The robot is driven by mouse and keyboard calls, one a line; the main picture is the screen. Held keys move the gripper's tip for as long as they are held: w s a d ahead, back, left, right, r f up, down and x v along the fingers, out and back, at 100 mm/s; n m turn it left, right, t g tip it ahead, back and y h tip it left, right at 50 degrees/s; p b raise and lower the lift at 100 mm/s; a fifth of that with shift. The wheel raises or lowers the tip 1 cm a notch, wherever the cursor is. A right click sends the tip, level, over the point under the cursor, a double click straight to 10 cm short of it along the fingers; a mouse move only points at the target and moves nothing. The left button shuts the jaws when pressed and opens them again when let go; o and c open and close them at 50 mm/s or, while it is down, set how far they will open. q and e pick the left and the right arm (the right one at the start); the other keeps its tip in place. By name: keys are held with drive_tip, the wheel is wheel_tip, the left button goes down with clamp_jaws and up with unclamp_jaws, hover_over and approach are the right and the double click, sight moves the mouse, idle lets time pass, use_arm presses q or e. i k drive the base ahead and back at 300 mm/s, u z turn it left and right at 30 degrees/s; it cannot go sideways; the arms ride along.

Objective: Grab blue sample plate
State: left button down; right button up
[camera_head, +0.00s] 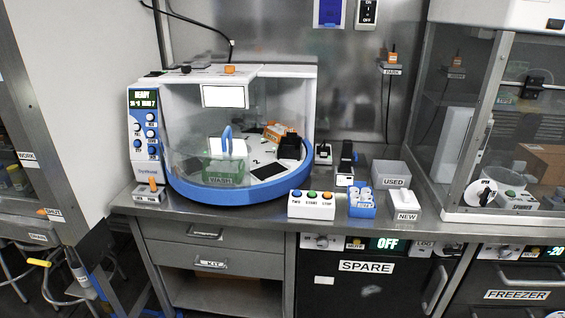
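A small blue rack (362,211) holding several white pieces stands on the steel counter, right of the white button box. It is the loose blue item that best fits the sample plate, but I cannot be sure. A blue loop-shaped handle (227,139) also shows behind the clear front of the white and blue machine (230,195), above a green basket labelled WASH (223,171). Neither of my grippers is in view.
The button box (311,205) stands left of the rack. White bins labelled USED (391,174) and NEW (405,202) stand to its right. Small black devices (346,160) stand behind. A glass-fronted cabinet (500,130) bounds the right side. Drawers lie below the counter (255,214).

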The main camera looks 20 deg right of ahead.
sight(361, 203)
drive_tip(key=z, duration=0.35)
drive_tip(key=i, duration=0.95)
drive_tip(key=z, duration=0.05)
